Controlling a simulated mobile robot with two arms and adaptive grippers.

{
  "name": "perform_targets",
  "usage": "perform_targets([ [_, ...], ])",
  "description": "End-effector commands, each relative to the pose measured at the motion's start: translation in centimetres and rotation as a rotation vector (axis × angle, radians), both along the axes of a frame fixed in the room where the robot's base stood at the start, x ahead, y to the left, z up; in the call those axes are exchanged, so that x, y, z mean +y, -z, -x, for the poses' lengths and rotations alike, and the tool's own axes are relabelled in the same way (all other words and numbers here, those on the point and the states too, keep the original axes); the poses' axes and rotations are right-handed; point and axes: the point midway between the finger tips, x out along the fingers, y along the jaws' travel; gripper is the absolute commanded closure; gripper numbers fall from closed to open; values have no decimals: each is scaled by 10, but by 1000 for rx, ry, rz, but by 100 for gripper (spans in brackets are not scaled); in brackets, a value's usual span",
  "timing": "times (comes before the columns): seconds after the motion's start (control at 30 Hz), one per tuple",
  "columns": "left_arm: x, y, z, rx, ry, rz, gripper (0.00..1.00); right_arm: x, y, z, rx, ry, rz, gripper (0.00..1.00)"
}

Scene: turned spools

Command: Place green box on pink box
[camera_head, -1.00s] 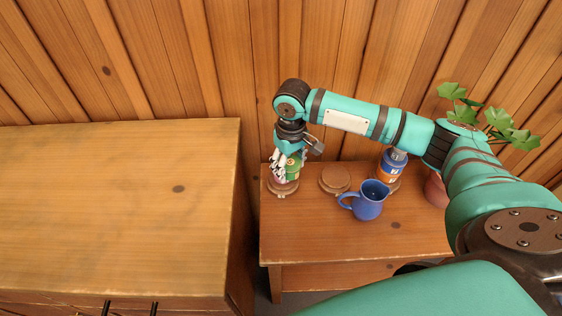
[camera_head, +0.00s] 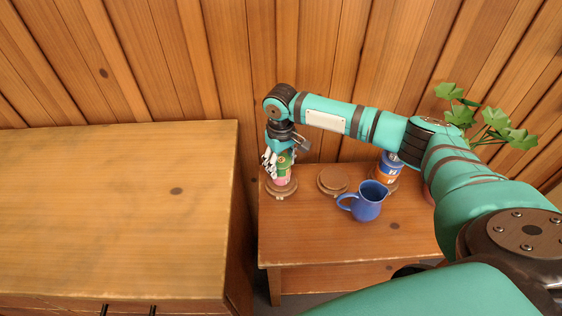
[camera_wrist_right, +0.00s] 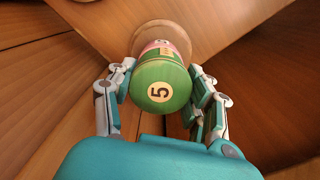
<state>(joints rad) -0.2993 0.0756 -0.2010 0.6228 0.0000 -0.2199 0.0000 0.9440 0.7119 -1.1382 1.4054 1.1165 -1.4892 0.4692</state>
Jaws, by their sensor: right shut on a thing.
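The green box (camera_head: 285,161) is a round green can-like piece, marked 5 on its top in the right wrist view (camera_wrist_right: 160,85). My right gripper (camera_head: 277,165) is shut on it, with fingers on both sides. The pink box (camera_head: 281,179) stands upright on a round wooden base at the table's left end. The green box is directly above it, with no clear gap; I cannot tell whether they touch. In the right wrist view the pink box (camera_wrist_right: 158,46) is mostly hidden behind the green box. My left gripper is not in view.
A round wooden base (camera_head: 333,180) stands empty to the right. Farther right are a blue mug (camera_head: 368,202), a blue and orange can (camera_head: 388,168) and a potted plant (camera_head: 485,125). A wooden cabinet (camera_head: 120,210) is at the left, and the plank wall is close behind.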

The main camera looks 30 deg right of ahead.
Motion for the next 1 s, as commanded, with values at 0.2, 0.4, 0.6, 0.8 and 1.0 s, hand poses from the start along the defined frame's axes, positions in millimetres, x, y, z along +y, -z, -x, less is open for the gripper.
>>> perform_targets([
  [0.2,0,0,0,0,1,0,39,0,1,0,1,0,0,25],
  [0.4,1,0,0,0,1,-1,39,0,1,0,0,0,0,25],
  [0.6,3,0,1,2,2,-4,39,0,-12,0,-1,1,0,25],
  [0.8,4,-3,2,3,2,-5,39,0,-52,-1,-5,-1,-2,25],
  [1.0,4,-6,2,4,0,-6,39,0,-94,-1,-3,0,-1,25],
])
